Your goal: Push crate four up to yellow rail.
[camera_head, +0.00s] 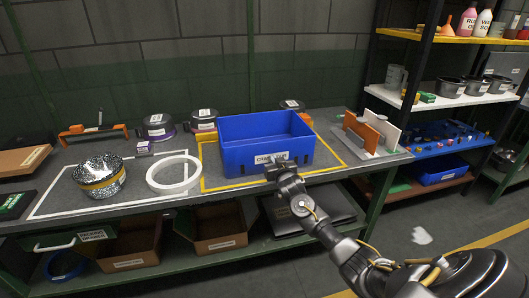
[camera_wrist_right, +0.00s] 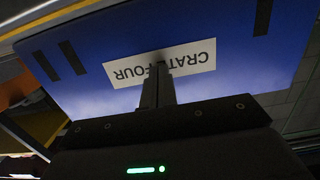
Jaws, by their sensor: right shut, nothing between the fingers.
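Crate four (camera_head: 240,160), a blue open-topped box with a white label on its front, stands upright on the workbench inside a yellow outline (camera_head: 222,184). A yellow strip (camera_head: 209,137) shows behind its left side; whether this is the yellow rail I cannot tell, as the crate hides much of that area. My right gripper (camera_head: 273,168) is at the crate's front wall over the label. In the right wrist view, the shut, empty fingers (camera_wrist_right: 158,72) are against or very close to the crate (camera_wrist_right: 235,70), covering part of its upside-down label. My left gripper is out of view.
A white ring (camera_head: 174,188) and a speckled pot (camera_head: 99,180) lie left of the crate. Lidded dark pots (camera_head: 158,127) stand behind on the left. Upright panels in a holder (camera_head: 372,133) are at the right. Little bench surface shows in front of the crate.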

